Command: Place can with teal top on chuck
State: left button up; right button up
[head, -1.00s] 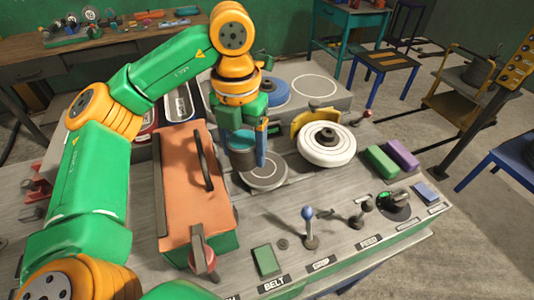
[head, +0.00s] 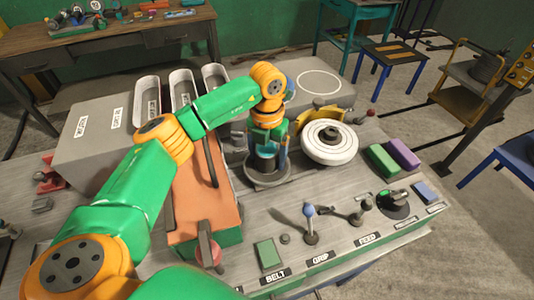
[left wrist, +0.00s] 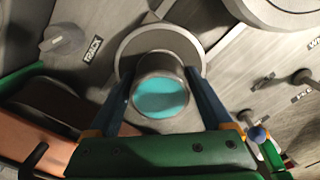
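The can with the teal top (left wrist: 160,97) is between the fingers of my left gripper (left wrist: 160,78), which appear to press on its sides. In the head view the can (head: 265,163) is upright over the round grey chuck (head: 284,176), roughly central on it. The chuck's disc (left wrist: 160,40) also shows beyond the can in the left wrist view. I cannot tell whether the can's base touches the chuck. My left gripper (head: 267,148) points down and partly hides the can. My right gripper is not in view.
An orange-topped box with a black handle (head: 205,200) stands left of the chuck. A white wheel (head: 328,143) is close on the right. Levers, including a blue-knobbed one (head: 309,212), stand in front. Green (head: 381,161) and purple (head: 404,153) blocks lie farther right.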

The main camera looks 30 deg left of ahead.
aim_at(267, 149)
pick_arm(q)
jog(key=shift+o, duration=0.6)
jog(key=shift+s+r, duration=0.1)
jog(key=shift+r, duration=0.25)
notch_tip(267, 149, up, 5)
jog(key=shift+r+b, duration=0.1)
jog(key=shift+b, duration=0.9)
notch_tip(267, 149, up, 7)
jog(key=shift+f+p, duration=0.15)
jog(key=shift+p, duration=0.45)
jog(key=shift+f, duration=0.1)
